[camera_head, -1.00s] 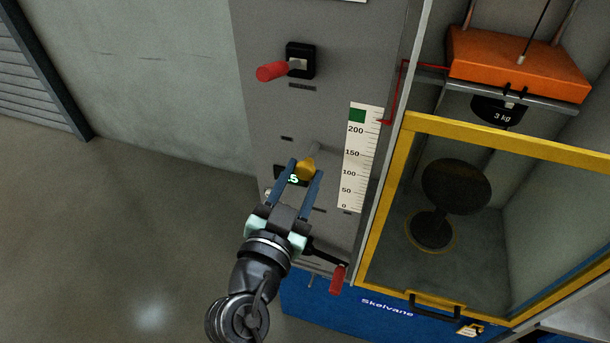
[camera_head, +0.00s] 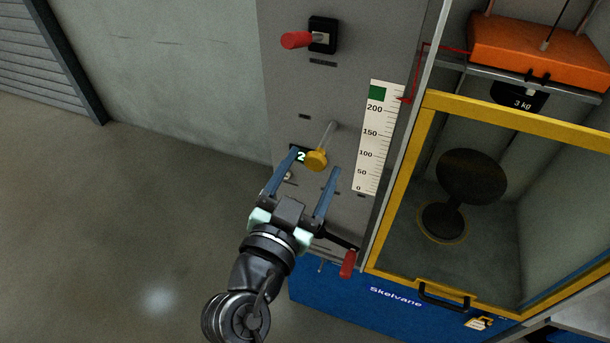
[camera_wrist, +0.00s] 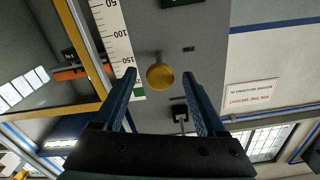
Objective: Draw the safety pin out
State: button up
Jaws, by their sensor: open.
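The safety pin (camera_head: 316,160) has a round yellow knob on a thin grey shaft that runs up to the grey machine panel. A length of shaft shows between knob and panel. My gripper (camera_head: 314,162) is open, with one blue finger on each side of the knob and gaps to both. In the wrist view the yellow knob (camera_wrist: 160,76) lies between the fingertips, near their ends, and the fingers do not appear to touch it.
A red-handled lever (camera_head: 298,40) is above, and another red handle (camera_head: 348,263) is low, right of my gripper. A white scale (camera_head: 377,140) stands right of the pin. A yellow-framed door (camera_head: 395,195) encloses a stool (camera_head: 470,178). Floor to the left is clear.

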jog(key=b+v, duration=0.4)
jog(key=v, duration=0.9)
jog(key=shift+w+r, duration=0.1)
